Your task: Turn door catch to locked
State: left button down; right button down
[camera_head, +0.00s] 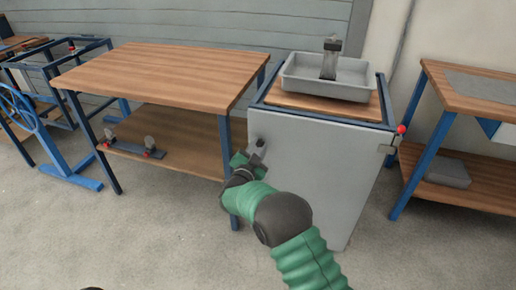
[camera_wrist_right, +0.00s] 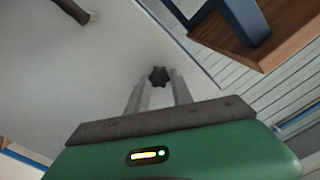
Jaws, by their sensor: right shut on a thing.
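A grey cabinet door (camera_head: 308,175) faces me under a sink. My right gripper (camera_head: 256,150) is at the upper left part of this door. In the right wrist view, a dark star-shaped knob (camera_wrist_right: 159,76) sits between the two fingertips of the right gripper (camera_wrist_right: 158,84), which is shut on it. In the head view the gripper mostly hides this knob. I cannot read from it whether the catch is locked. A grey bracket (camera_head: 388,149) with a red ball (camera_head: 401,130) is at the door's right edge. My left gripper is not in view.
A wooden workbench (camera_head: 165,75) with a lower shelf stands close on the left. A grey basin with a tap (camera_head: 328,78) tops the cabinet. Another bench (camera_head: 470,95) stands right, with a gap between. A blue wheel frame (camera_head: 30,115) is far left. The front floor is clear.

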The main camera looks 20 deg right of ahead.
jog(key=m+b, duration=0.1)
jog(key=m, duration=0.3)
jog(key=shift+f+b, duration=0.35)
jog(key=shift+m+b, duration=0.8)
jog(key=shift+m, duration=1.4)
jog(key=c, duration=1.1)
grip_release()
jog(key=shift+r, duration=0.1)
